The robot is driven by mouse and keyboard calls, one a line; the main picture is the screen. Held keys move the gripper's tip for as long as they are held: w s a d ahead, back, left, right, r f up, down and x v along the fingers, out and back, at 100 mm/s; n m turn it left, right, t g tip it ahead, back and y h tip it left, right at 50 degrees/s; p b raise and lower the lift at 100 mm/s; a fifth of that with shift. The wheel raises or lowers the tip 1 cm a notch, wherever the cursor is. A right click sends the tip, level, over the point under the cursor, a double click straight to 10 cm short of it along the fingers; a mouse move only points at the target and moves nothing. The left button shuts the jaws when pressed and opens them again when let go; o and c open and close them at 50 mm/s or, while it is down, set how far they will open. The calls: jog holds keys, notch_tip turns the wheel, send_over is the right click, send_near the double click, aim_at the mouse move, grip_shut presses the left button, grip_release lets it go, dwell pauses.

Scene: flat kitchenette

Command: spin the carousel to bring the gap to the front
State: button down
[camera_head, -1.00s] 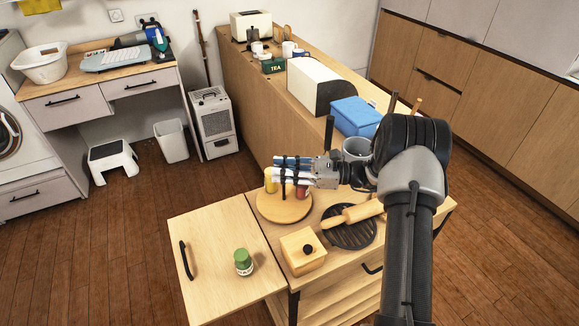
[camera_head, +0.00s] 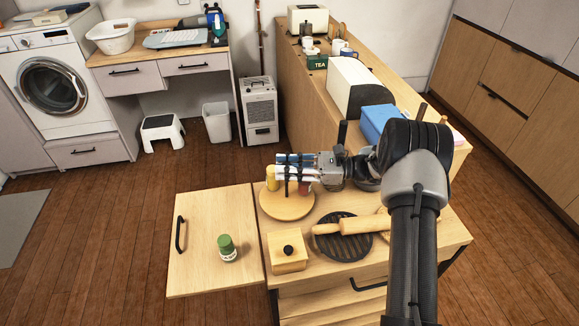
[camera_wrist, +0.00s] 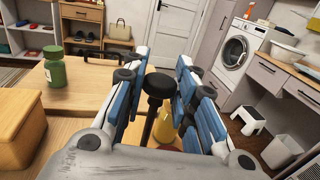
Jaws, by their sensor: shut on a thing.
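The carousel (camera_head: 286,213) is a round wooden turntable on the counter. A yellow bottle (camera_head: 272,178) stands at its left side and a reddish jar (camera_head: 304,187) shows partly below my fingers. My gripper (camera_head: 287,174) reaches in from the right over the disc. In the wrist view its blue-padded fingers are shut on the carousel's upright post, whose black knob (camera_wrist: 158,84) shows between them. The yellow bottle (camera_wrist: 165,126) is just beyond the post. The fingers hide part of the disc, and I cannot make out the gap clearly.
A green-capped jar (camera_head: 227,247) stands on the leaf (camera_head: 190,275) to the left. A wooden box (camera_head: 288,262) with a black knob, a dark round grill (camera_head: 345,246) and a rolling pin (camera_head: 365,226) lie in front. A blue box (camera_head: 380,122) stands behind my arm.

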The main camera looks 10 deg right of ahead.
dwell(0.4)
jog(key=c, duration=1.3)
grip_release()
